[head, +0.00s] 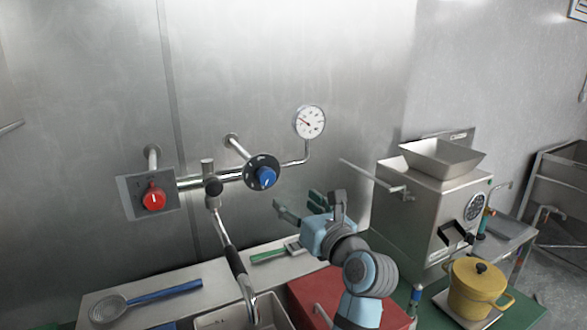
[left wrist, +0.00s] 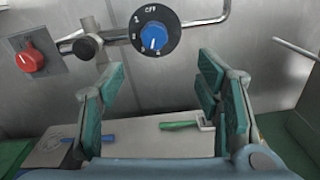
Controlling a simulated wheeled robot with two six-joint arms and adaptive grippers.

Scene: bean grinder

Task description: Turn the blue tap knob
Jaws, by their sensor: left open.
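The blue tap knob (head: 266,176) sits on a round black dial on the wall pipework; in the left wrist view the knob (left wrist: 153,37) shows white markings and "OFF" around it. My left gripper (head: 296,203) is open and empty, with its green-padded fingers to the right of and a little below the knob in the head view. In the left wrist view the left gripper (left wrist: 160,72) has its fingers spread wide, and the knob appears above and between the fingertips, apart from them. My right gripper is in neither view.
A red knob (head: 153,200) is on a plate at the left. The faucet spout (head: 232,262) hangs below the pipe. A gauge (head: 309,122), a steel grinder (head: 425,215) and a yellow pot (head: 477,287) stand right. A blue-handled skimmer (head: 165,293) lies on the counter.

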